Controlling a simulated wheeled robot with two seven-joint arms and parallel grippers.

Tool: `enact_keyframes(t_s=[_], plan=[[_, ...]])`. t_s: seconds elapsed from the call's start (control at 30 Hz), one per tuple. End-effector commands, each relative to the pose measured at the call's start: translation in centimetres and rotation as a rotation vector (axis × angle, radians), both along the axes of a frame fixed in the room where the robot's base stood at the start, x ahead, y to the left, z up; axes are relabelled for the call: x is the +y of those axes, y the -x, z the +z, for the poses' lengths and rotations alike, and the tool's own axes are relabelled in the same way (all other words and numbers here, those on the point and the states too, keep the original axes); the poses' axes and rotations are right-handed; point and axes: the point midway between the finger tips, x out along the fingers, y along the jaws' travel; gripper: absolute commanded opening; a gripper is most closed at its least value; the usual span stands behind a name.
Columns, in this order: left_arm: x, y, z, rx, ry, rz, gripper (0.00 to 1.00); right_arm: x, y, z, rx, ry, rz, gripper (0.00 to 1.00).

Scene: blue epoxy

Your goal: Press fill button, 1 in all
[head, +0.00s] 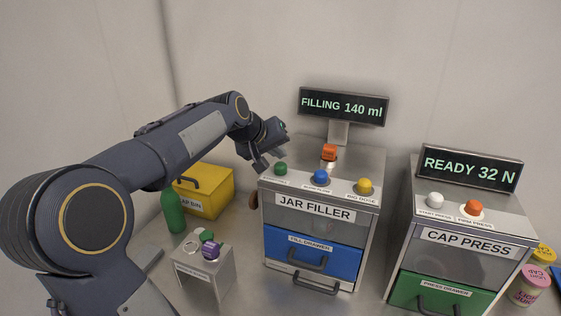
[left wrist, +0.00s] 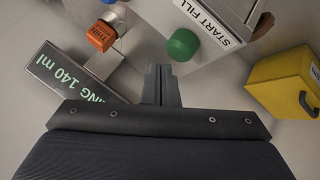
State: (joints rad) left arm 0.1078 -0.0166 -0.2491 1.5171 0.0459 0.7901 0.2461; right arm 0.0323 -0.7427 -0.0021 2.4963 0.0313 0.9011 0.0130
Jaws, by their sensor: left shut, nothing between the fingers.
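The jar filler (head: 312,207) stands on the bench, and its display (head: 343,106) reads "FILLING 140 ml". The green button (head: 280,168) sits at the left of its top panel; the left wrist view shows this button (left wrist: 183,45) beside a "START FILL" label (left wrist: 213,24). My left gripper (head: 260,166) is shut and empty, close to the green button. In the left wrist view, its fingertips (left wrist: 161,70) appear just below the button, with a small gap. The blue button (head: 320,177) and yellow button (head: 364,185) lie to the right. My right gripper is not in view.
An orange nozzle part (head: 329,152) stands behind the buttons. The cap press (head: 463,245), with display "READY 32 N" (head: 470,168), is at right. A yellow cap bin (head: 207,190), green bottle (head: 173,212) and small stand (head: 207,272) with caps are at left.

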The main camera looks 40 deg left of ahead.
Motion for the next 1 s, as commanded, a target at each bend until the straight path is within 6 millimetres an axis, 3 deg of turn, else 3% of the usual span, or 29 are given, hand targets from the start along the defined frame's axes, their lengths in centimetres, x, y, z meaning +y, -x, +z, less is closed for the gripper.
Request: enact_keyframes(t_s=[0.27, 0.77, 1.0], plan=[[0.0, 0.0, 0.3, -0.001, 0.0, 0.0, 0.0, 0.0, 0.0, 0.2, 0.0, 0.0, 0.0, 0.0], [0.0, 0.0, 5.0, -0.001, 0.0, 0.001, 0.0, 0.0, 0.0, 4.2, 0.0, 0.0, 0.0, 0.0], [0.0, 0.0, 5.0, -0.001, 0.0, 0.001, 0.0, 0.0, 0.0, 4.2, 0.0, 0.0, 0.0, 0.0]])
